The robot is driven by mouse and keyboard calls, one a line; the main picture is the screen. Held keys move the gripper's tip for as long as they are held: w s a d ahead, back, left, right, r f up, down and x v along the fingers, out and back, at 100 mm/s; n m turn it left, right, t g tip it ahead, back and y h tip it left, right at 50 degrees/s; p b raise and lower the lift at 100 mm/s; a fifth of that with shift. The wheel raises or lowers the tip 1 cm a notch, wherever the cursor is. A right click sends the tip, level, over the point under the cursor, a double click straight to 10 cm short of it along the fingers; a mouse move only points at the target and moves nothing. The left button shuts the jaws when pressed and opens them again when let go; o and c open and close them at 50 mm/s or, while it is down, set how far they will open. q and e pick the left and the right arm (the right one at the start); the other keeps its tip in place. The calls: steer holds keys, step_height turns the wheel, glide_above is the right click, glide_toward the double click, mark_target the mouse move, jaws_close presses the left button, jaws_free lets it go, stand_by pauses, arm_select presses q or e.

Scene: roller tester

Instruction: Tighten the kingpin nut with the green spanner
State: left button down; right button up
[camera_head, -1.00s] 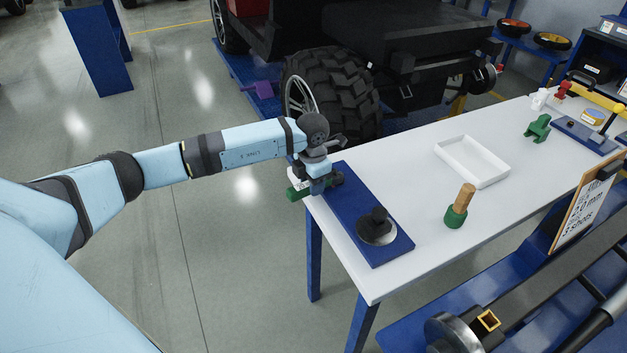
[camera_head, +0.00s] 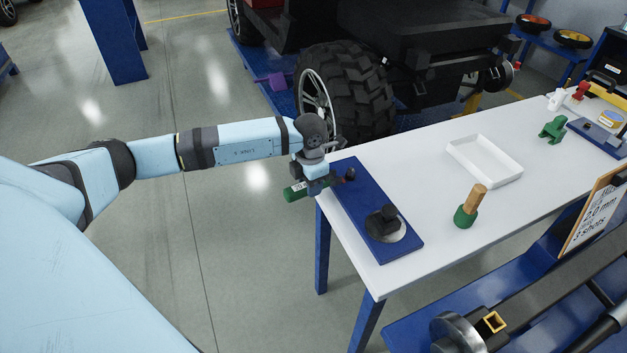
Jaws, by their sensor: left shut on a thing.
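My left gripper (camera_head: 312,188) is at the near-left edge of the white table, at the far end of a blue plate (camera_head: 364,205). It is shut on a green tool (camera_head: 294,193), which looks like the green spanner; its green end sticks out to the left past the table edge. Its other end is mostly hidden by the gripper. A black nut-like part on a round grey disc (camera_head: 386,224) sits at the near end of the blue plate, apart from the gripper. A small dark knob (camera_head: 350,174) stands beside the gripper. I cannot tell which is the kingpin nut. My right gripper is not seen.
On the white table (camera_head: 425,195) are a white tray (camera_head: 485,158), a green piece with a wooden handle (camera_head: 470,207) and a green clamp-like part (camera_head: 553,129). A vehicle with a large tyre (camera_head: 350,92) stands behind. A shaft rig lies at the lower right.

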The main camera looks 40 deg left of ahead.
arm_select(q)
steer(key=shift+s, duration=0.15)
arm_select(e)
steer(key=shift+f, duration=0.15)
arm_select(q)
steer(key=shift+r, duration=0.1)
steer(key=shift+r+p, duration=1.1)
steer(key=shift+r, duration=0.4)
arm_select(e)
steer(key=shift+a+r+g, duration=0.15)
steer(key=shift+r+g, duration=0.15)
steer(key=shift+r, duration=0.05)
arm_select(q)
steer(key=shift+r+p, duration=0.5)
steer(key=shift+r, duration=0.35)
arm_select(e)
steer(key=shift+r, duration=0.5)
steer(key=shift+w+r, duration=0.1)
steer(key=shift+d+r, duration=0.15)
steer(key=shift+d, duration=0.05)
